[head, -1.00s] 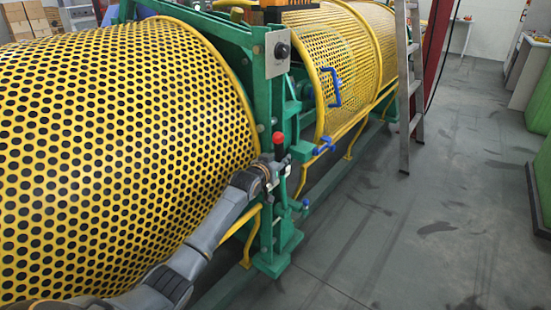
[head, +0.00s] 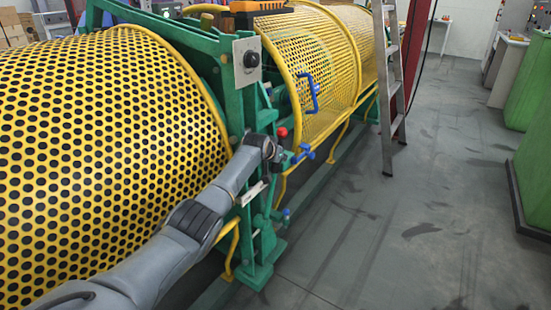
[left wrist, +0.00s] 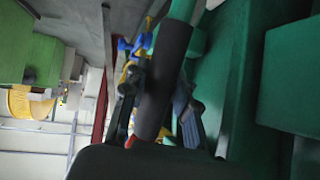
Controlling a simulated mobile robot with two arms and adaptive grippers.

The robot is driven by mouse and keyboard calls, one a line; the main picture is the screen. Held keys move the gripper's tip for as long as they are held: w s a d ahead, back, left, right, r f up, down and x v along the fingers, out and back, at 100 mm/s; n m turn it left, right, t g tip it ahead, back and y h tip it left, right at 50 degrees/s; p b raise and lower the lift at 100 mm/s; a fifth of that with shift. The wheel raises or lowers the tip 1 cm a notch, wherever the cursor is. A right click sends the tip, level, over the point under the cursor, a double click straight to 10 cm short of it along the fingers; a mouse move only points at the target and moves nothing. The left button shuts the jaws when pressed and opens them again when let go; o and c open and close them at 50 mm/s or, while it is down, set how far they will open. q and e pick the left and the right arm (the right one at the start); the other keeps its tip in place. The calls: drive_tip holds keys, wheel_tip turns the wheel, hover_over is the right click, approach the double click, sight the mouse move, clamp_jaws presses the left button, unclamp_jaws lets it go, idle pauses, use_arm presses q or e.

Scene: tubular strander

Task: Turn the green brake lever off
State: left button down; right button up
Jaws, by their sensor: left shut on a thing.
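The brake lever shows in the left wrist view as a dark cylindrical handle (left wrist: 165,80) on a green bar (left wrist: 182,10). My left gripper (left wrist: 160,118) has its fingers on both sides of this handle and is shut on it. In the head view my left gripper (head: 275,154) is at the green upright, just below a red knob (head: 282,132). The gripper and my arm hide most of the lever there. My right gripper is not in view.
A yellow perforated guard (head: 90,150) fills the left. A yellow mesh guard (head: 305,65) with a blue handle (head: 313,92) lies beyond the green upright (head: 250,105). A ladder (head: 391,90) leans farther back. The grey floor (head: 430,190) at right is clear.

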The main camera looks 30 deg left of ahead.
use_arm(q)
drive_tip(key=shift+w, duration=0.3)
drive_tip(key=shift+r, duration=0.1)
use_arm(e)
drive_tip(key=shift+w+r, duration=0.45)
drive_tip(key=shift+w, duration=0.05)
use_arm(q)
drive_tip(key=shift+w+d, duration=0.1)
drive_tip(key=c, duration=1.4)
unclamp_jaws()
drive_tip(key=o, duration=0.4)
drive_tip(key=shift+w, duration=0.1)
drive_tip(key=shift+f, duration=0.2)
